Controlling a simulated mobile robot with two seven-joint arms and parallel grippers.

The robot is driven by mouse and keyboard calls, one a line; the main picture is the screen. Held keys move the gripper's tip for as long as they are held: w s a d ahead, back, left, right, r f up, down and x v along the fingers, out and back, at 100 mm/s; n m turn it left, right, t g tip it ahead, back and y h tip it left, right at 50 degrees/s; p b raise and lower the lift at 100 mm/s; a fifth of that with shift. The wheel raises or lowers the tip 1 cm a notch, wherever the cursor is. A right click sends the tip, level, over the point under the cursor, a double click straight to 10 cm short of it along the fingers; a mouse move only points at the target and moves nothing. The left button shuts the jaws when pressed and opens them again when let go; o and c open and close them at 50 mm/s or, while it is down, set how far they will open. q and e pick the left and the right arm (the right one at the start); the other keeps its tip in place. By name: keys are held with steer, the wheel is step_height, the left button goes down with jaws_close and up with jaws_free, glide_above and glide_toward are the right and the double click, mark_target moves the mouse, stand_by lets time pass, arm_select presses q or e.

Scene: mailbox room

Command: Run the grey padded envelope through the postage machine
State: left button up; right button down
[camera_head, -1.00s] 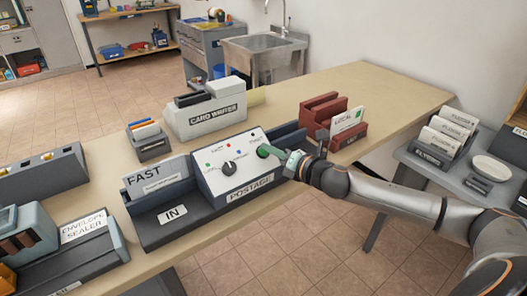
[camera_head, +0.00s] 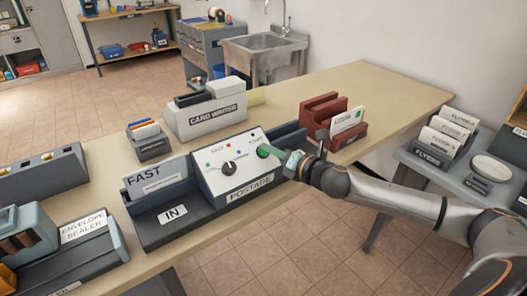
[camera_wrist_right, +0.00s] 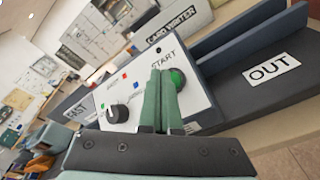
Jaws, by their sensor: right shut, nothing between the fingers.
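The grey padded envelope (camera_head: 156,178), marked FAST, stands upright in the IN tray (camera_head: 160,233) of the postage machine (camera_head: 240,175). It looks still on the IN side. The machine's sloped white panel has a black dial (camera_head: 229,168) and a green START button (camera_wrist_right: 178,79). My right gripper (camera_head: 268,153) is shut and empty, with its green fingertips at the START button. In the right wrist view its fingertips (camera_wrist_right: 162,75) partly cover the button; I cannot tell whether they press it. The OUT tray (camera_wrist_right: 270,75) shows no envelope. My left gripper is out of view.
The card writer (camera_head: 205,108) stands behind the machine, and a red rack (camera_head: 325,112) with a white card stands right. The envelope sealer (camera_head: 85,245) is at front left. A side table at right holds flyers (camera_head: 447,137). The table's far right end is clear.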

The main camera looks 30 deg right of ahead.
steer(key=shift+w+f, duration=0.1)
steer(key=shift+w+f, duration=0.2)
steer(key=shift+f, duration=0.05)
stand_by(0.3)
